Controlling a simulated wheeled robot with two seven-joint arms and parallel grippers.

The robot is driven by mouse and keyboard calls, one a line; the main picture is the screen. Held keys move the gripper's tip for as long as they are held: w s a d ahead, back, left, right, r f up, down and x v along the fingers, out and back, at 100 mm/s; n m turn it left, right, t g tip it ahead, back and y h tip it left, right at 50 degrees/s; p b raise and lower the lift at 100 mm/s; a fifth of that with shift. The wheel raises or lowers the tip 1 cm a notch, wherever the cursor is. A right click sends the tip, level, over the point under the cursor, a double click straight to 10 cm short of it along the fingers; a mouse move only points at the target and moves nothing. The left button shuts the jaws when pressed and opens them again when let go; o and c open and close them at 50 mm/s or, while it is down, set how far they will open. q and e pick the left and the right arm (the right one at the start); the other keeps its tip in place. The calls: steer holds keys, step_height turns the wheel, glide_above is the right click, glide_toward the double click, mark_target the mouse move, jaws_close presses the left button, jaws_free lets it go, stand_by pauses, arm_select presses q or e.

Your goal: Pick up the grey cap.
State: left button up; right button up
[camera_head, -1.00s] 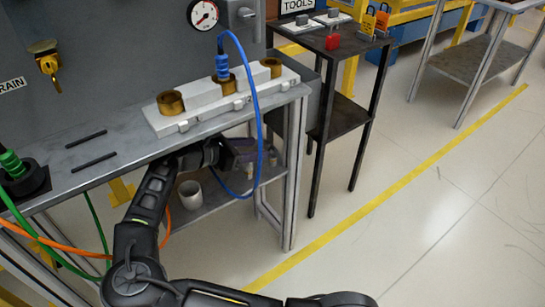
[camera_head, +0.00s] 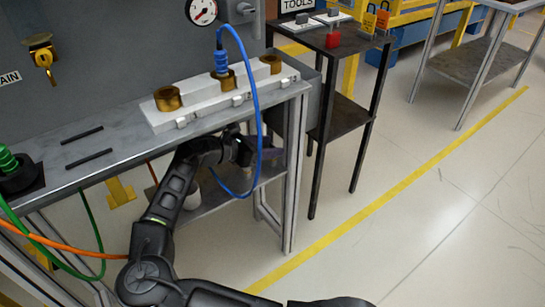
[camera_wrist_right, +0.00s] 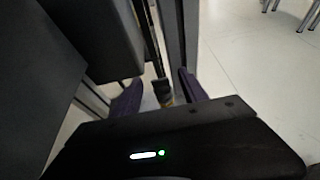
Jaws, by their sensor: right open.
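I cannot surely make out the grey cap in these views. My right gripper (camera_head: 268,155) is under the front bench, above its lower shelf, partly hidden by my own wrist. In the right wrist view, its two purple fingers (camera_wrist_right: 160,93) stand apart, so it is open. A small dark and tan object (camera_wrist_right: 163,90) shows between or beyond the fingers; I cannot tell what it is or whether it is touched. My left gripper is not in view.
The bench (camera_head: 120,168) carries a white block (camera_head: 200,108) with brass sockets. A blue cable (camera_head: 258,110) loops down near my gripper. A white cup (camera_head: 191,200) stands on the lower shelf, partly behind my arm. A dark tool table (camera_head: 340,60) stands behind.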

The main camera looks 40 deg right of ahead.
stand_by(0.4)
jaws_close()
stand_by(0.4)
